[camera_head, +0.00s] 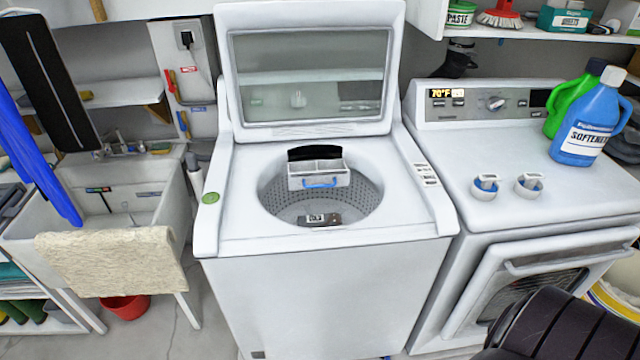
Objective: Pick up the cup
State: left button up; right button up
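Two small round cup-like items, white with blue, sit side by side on top of the white front-loading machine at the right: a left cup (486,187) and a right cup (529,185). They stand apart from each other, near the machine's left front part. I cannot tell which one the task means. No gripper fingers show in the view. A dark ribbed shape at the bottom right corner may be part of my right arm.
Blue softener (589,125) and green (568,105) bottles stand behind and right of the cups. The top-loading washer (325,290) has its lid (308,75) raised. A sink (105,200) with a draped towel (115,258) is at the left. The dryer top (540,215) is clear around the cups.

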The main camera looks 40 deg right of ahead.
aim_at(528, 186)
jog(key=i+j+z, duration=0.1)
jog(key=z, duration=0.4)
jog(key=i+j+z, duration=0.1)
jog(key=j+z, duration=0.15)
jog(key=z, duration=0.2)
jog(key=j+z, duration=0.2)
jog(key=z, duration=0.3)
jog(key=i+j, duration=0.1)
jog(key=i, duration=0.7)
